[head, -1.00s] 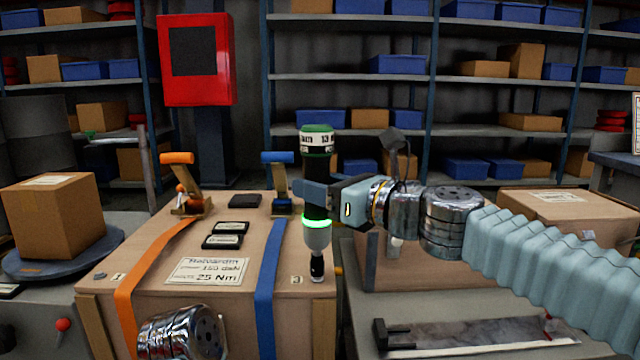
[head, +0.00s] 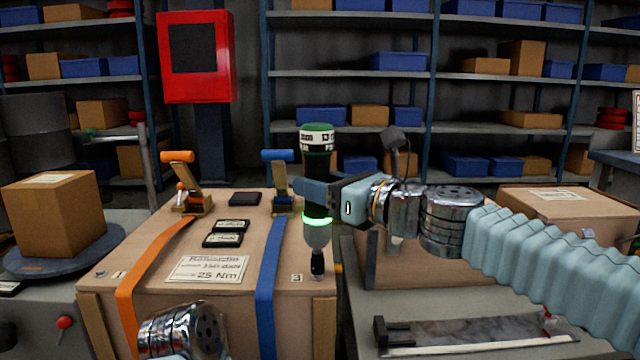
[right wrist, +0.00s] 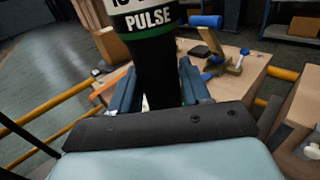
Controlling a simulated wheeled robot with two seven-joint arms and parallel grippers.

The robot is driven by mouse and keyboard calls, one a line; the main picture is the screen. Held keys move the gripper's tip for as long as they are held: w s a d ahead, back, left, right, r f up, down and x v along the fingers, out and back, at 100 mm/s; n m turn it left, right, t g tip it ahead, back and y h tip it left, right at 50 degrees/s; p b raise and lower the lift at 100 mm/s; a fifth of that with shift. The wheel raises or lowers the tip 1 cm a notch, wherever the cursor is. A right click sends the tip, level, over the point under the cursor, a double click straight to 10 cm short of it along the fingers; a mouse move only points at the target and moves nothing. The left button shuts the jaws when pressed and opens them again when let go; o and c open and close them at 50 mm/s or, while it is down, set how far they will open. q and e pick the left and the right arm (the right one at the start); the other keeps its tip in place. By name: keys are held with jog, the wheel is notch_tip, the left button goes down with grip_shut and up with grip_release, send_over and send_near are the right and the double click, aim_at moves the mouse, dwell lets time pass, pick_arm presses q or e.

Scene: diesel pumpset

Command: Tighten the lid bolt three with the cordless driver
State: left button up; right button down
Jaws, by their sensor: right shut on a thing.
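The cordless driver (head: 317,235) is upright, black and silver with a green top band and a lit green ring. My right gripper (head: 317,192) is shut on its black body; the driver also shows in the right wrist view (right wrist: 155,70) between the fingers (right wrist: 155,88). Its bit end points down at the front right corner of the wooden crate lid (head: 215,290), beside the label 3. Lid bolt three is hidden under the driver's tip, and I cannot tell whether they touch. A bolt (head: 100,273) shows by label 1. My left gripper is not visible; only part of my left arm shows.
An orange strap (head: 150,265) and a blue strap (head: 268,270) with raised ratchet handles cross the lid. A torque label (head: 208,269) and small dark boxes (head: 228,232) lie between them. Another crate (head: 560,220) stands at the right. A cardboard box (head: 55,215) stands at the left.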

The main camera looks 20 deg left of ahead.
jog(key=shift+f+b, duration=0.45)
jog(key=shift+f, duration=0.15)
dwell(1.7)
jog(key=shift+f, duration=0.1)
dwell(0.5)
